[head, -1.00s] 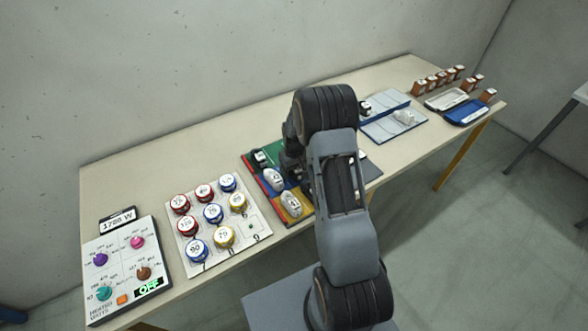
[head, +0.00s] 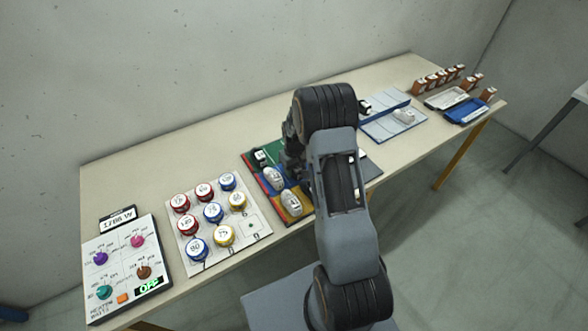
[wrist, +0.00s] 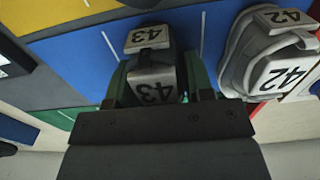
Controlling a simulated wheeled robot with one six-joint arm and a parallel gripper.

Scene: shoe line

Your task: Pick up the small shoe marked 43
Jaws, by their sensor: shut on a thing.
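The small dark shoe marked 43 (wrist: 150,60) is in the middle of the wrist view, with white 43 labels on two of its faces. My gripper (wrist: 158,82) has its green fingers on either side of the shoe and is shut on it. Blue mat surface shows behind the shoe; I cannot tell whether the shoe touches it. In the head view my arm hides the held shoe and most of my gripper (head: 292,160).
A pale shoe marked 42 (wrist: 268,58) sits close to the right of my gripper. In the head view, two white shoes (head: 273,178) (head: 291,203) and a black shoe (head: 261,157) sit on the coloured mat. A board of round tins (head: 250,224) lies left.

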